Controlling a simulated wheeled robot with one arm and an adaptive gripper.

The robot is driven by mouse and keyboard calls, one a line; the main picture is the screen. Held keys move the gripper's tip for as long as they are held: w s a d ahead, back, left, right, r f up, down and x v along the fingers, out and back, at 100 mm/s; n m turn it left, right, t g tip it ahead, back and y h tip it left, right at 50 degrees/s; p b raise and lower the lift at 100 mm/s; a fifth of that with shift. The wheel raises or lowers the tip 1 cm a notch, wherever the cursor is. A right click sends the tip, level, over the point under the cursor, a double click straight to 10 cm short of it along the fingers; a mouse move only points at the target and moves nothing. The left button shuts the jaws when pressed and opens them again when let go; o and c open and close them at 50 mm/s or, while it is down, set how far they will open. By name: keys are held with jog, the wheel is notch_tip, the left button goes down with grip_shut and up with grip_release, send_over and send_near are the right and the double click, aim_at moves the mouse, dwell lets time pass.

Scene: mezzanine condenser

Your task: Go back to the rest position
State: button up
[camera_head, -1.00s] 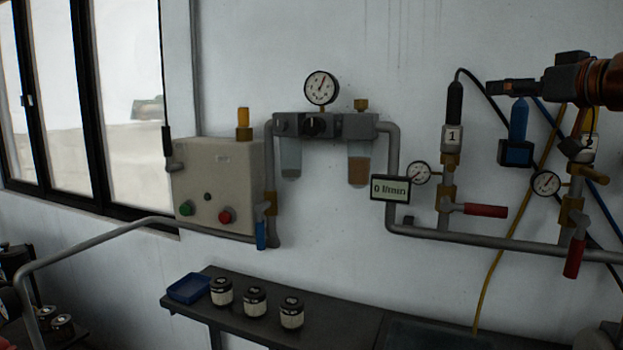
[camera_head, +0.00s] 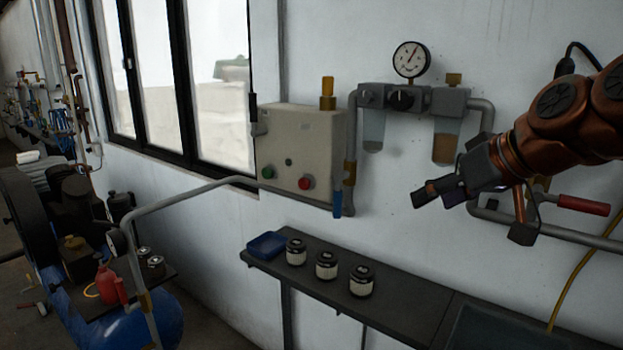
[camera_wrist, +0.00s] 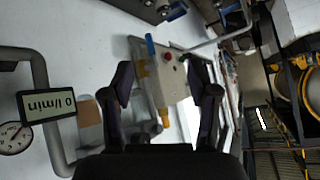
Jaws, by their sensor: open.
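My gripper (camera_head: 438,192) is at the right of the head view, in front of the wall piping and pointing left. In the wrist view its two dark fingers (camera_wrist: 165,90) stand apart with nothing between them. In the head view the same box (camera_head: 300,150) hangs on the wall, well to the left of my gripper. My arm hides part of the piping behind it.
A dark shelf (camera_head: 400,312) below carries a blue tray (camera_head: 267,245) and three small jars (camera_head: 326,265). A pressure gauge (camera_head: 411,59) sits above the filter unit. A blue compressor tank (camera_head: 150,325) stands lower left.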

jog(key=s+a+f+g+h, duration=0.1)
jog(key=s+a+f, duration=0.1)
jog(key=s+f, duration=0.15)
jog(key=s+a+f+g, duration=0.1)
jog(key=s+a+f, duration=0.1)
jog(key=f, duration=0.2)
jog(key=s+d+f+m+g+h+p, duration=0.2)
jog(key=s+f+g, duration=0.5)
jog(key=s+f, duration=1.2)
jog(key=s+m+h+p, duration=0.1)
jog(key=s+h, duration=0.1)
jog(key=s, duration=0.1)
jog(key=shift+s+g+p, duration=0.2)
jog(key=shift+g+p, duration=0.1)
jog(key=shift+p, duration=0.05)
jog(key=shift+d+f, duration=0.1)
